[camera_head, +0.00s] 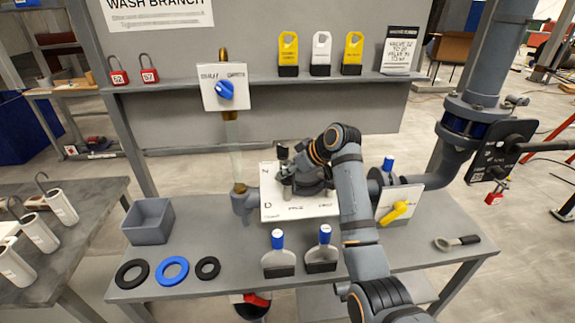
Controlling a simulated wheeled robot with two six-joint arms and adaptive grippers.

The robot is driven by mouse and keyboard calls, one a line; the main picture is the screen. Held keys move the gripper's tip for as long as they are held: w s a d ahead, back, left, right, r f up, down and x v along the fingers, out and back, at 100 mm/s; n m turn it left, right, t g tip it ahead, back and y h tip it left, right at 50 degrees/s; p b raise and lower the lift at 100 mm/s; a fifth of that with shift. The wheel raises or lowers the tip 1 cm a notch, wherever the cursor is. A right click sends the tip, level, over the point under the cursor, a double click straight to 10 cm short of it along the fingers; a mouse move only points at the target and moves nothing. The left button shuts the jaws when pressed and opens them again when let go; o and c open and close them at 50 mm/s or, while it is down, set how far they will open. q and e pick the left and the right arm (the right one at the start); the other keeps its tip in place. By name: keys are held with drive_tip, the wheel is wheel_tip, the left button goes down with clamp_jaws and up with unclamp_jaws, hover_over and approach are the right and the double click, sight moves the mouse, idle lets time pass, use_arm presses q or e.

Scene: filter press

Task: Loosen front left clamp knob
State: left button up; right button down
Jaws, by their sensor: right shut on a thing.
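The filter press (245,203) lies along the grey bench, with a white labelled board (270,208) around its middle. My right arm comes in from the lower right, bends over above the bench and reaches left to the middle of the press. My right gripper (287,188) is there, shut on a small dark part that looks like the front left clamp knob; the gripper mostly hides it. Another black knob (283,152) stands upright just behind the gripper. The clamps on the right are hidden by my arm. My left gripper is not in view.
A grey bin (148,221) and three rings, including a blue ring (172,270), are on the left. A yellow valve handle (396,212) is right of my arm. A blue knob (225,90) is behind.

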idle(0.3)
drive_tip(key=c, duration=1.3)
unclamp_jaws()
drive_tip(key=v, duration=1.2)
drive_tip(key=shift+w+d, duration=0.1)
drive_tip(key=shift+d, duration=0.05)
